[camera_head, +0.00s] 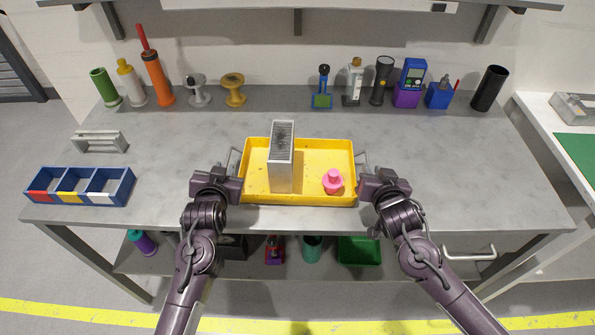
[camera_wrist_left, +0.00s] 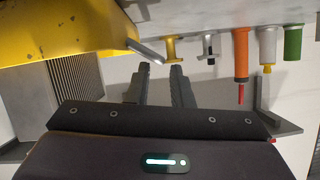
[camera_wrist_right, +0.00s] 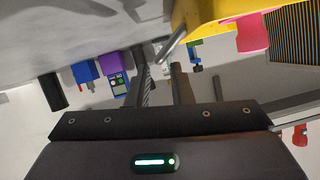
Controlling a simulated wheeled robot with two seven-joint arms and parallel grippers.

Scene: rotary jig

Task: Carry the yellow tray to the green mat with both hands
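The yellow tray (camera_head: 300,200) sits on the grey table near its front edge, with a metal handle at each short side. It carries a tall grey ribbed block (camera_head: 281,165) and a pink knobbed piece (camera_head: 333,181). My left gripper (camera_head: 224,173) is open at the tray's left handle (camera_wrist_left: 150,54); the handle's end shows near the fingertips (camera_wrist_left: 160,68). My right gripper (camera_head: 372,172) is open at the right handle (camera_wrist_right: 170,46), which reaches toward its fingertips (camera_wrist_right: 160,67). Contact cannot be told. The green mat (camera_head: 579,157) lies on the white side table at right, partly cut off.
A blue compartment box (camera_head: 122,186) and a grey rack (camera_head: 99,141) stand at the left. Several tubes, spools and tools, including an orange cylinder (camera_head: 158,84) and a black tube (camera_head: 489,88), line the back. A gap separates the grey table from the white table (camera_head: 535,115).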

